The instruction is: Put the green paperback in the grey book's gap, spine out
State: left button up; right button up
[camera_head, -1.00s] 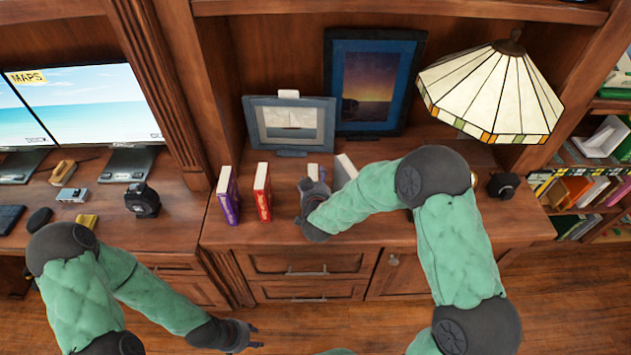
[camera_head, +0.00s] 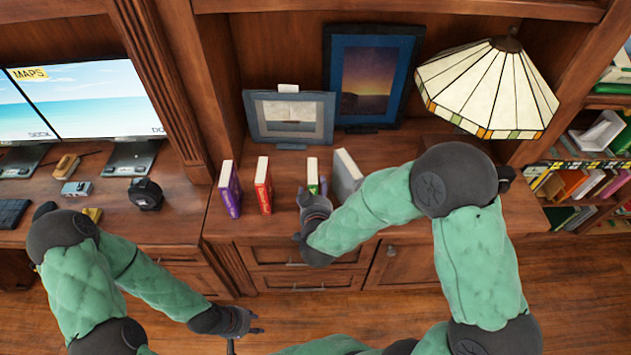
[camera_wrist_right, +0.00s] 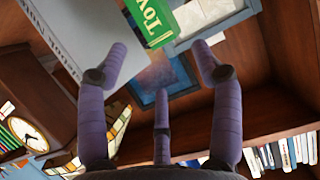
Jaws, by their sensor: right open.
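The green paperback (camera_head: 313,172) stands upright on the cabinet top, left of the grey book (camera_head: 347,175), partly hidden by my right gripper. My right gripper (camera_head: 315,192) is in front of it, fingers open. In the right wrist view the green paperback (camera_wrist_right: 160,22) shows ahead between the spread fingertips (camera_wrist_right: 162,62), with lettering on it and no finger visibly touching it. The grey book (camera_wrist_right: 75,30) is at the left there, close to the left finger. My left gripper (camera_head: 257,324) hangs low in front of the cabinet, its fingers apart and empty.
A purple book (camera_head: 229,188) and a red book (camera_head: 263,185) stand to the left, with bare wood between them and the green paperback. Picture frames (camera_head: 290,118) stand behind. A lamp (camera_head: 488,88) is at the right, and a monitor (camera_head: 85,98) at the left.

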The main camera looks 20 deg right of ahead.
jog(key=s+a+f+g+y, duration=0.3)
jog(key=s+f+g, duration=0.3)
jog(key=s+f, duration=0.4)
jog(key=s+a+f+g+y, duration=0.3)
jog(key=s+f+g, duration=0.3)
jog(key=s+f, duration=0.5)
notch_tip(320, 180, down, 5)
jog(key=shift+a+f+n+y, duration=0.1)
jog(key=shift+a+n+y, duration=0.25)
jog(key=shift+y, duration=0.45)
jog(key=shift+o, duration=0.5)
jog(key=shift+s, duration=0.35)
jog(key=t+h+p, duration=0.7)
jog(key=t+p, duration=0.3)
jog(key=t, duration=0.2)
send_near(315, 185)
jog(key=x, duration=0.5)
jog(key=shift+a+f, duration=0.25)
jog(key=shift+w+d+r+h, duration=0.1)
jog(key=shift+w+h, duration=0.1)
jog(key=shift+h, duration=0.1)
jog(key=x, duration=0.4)
jog(key=shift+w+d+b, duration=0.15)
jog(key=shift+w+b, duration=0.1)
jog(key=shift+b, duration=0.1)
jog(key=shift+x, duration=2.95)
jog(key=shift+r, duration=0.15)
grip_shut()
